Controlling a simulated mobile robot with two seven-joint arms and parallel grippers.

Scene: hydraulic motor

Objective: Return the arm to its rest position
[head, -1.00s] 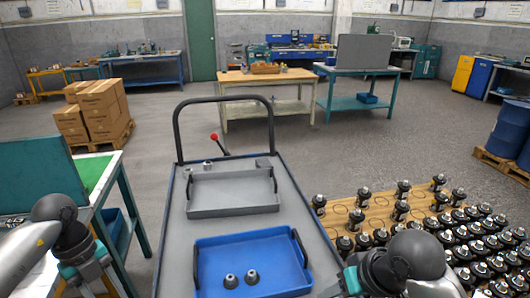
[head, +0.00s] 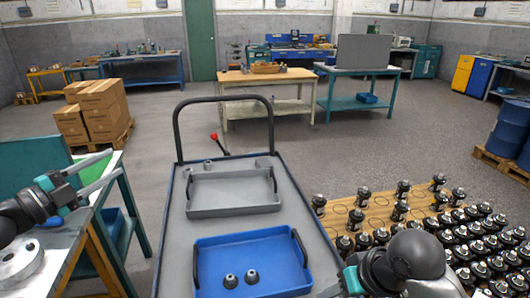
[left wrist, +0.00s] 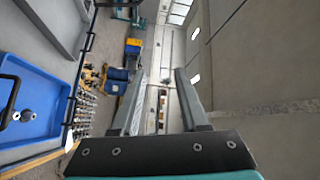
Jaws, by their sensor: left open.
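My left gripper (head: 114,165) is raised at the left of the head view, in front of the green-topped bench. Its two fingers are spread apart and point right, with nothing between them. The left wrist view shows the same open, empty fingers (left wrist: 160,75) against the far room. My right arm (head: 405,262) is low at the bottom right of the head view. Only a teal part of its gripper (head: 350,281) shows there, and its fingers are hidden.
A cart holds a grey tray (head: 235,211) and a blue tray (head: 222,288) with two small dark parts. A pallet (head: 340,222) with several motor parts stands right. The teal-legged bench (head: 138,232) and a metal disc (head: 18,262) are near the left arm.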

